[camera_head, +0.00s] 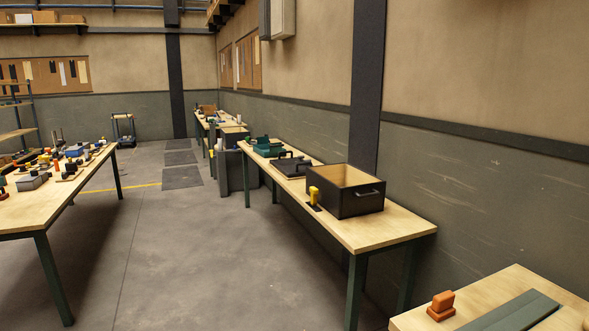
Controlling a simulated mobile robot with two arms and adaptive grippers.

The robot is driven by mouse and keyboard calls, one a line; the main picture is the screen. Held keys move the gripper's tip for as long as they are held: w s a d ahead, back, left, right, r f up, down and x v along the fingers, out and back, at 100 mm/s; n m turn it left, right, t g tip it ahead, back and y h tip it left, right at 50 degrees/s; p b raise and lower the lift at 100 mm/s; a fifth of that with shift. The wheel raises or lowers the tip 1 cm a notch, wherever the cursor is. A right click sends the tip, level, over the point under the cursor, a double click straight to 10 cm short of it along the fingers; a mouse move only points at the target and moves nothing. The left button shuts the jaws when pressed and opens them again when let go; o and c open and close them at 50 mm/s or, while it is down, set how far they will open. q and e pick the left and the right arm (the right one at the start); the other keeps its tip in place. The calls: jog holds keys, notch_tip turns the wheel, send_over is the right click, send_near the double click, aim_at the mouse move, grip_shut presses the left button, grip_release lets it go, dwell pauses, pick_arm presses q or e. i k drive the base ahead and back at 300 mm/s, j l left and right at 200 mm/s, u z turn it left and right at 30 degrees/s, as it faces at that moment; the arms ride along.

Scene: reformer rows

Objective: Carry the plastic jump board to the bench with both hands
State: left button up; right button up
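A flat grey-green board (515,312) lies on a wooden bench top (425,318) at the bottom right, cut off by the picture's lower edge. It may be the plastic jump board, but I cannot tell for sure. A wooden-topped bench with green legs (400,229) stands along the right wall, and another bench (20,219) stands at the left. Which one the task means is not clear. Neither of my grippers is in view.
An orange block-like object (441,305) sits beside the board. Several small items cover the left bench. The grey floor (200,255) between the benches is clear.

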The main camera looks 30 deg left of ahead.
aim_at(31, 207)
jog(key=i+j+u, duration=0.9)
jog(key=j, duration=0.15)
jog(key=i+j+u, duration=0.3)
jog(key=i+u, duration=0.15)
jog(key=i+j+u, duration=0.1)
jog(key=i+u, duration=0.3)
jog(key=i, duration=1.55)
jog(key=i+j+z, duration=0.1)
jog(key=i+z, duration=0.3)
jog(key=i+j+z, duration=0.25)
jog(key=i+z, duration=0.15)
jog(key=i, duration=0.15)
jog(key=i+j+z, duration=0.85)
jog(key=k+j, duration=0.05)
jog(key=k, duration=0.05)
